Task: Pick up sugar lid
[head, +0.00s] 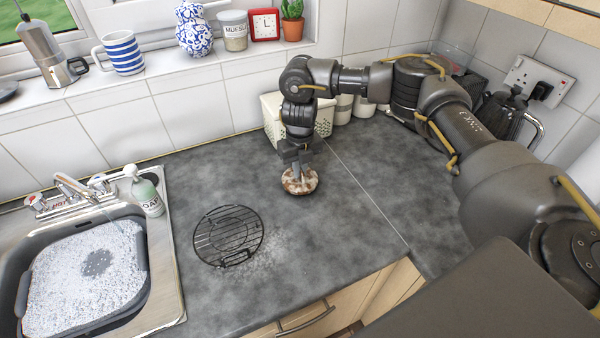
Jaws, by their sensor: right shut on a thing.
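A small round lid-like thing (300,184), mottled brown and white, is at the middle of the grey worktop. I take it to be the sugar lid, but no label shows. My right gripper (295,170) points down and is shut on its top. Whether the thing touches the worktop or hangs just above it, I cannot tell. My left gripper is not in view.
A black wire rack (228,236) lies on the worktop to the left of the gripper. A cream patterned box (272,118) and white canisters (343,109) stand behind my right arm. A foamy sink basin (88,270) and soap bottle (146,192) are at the left.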

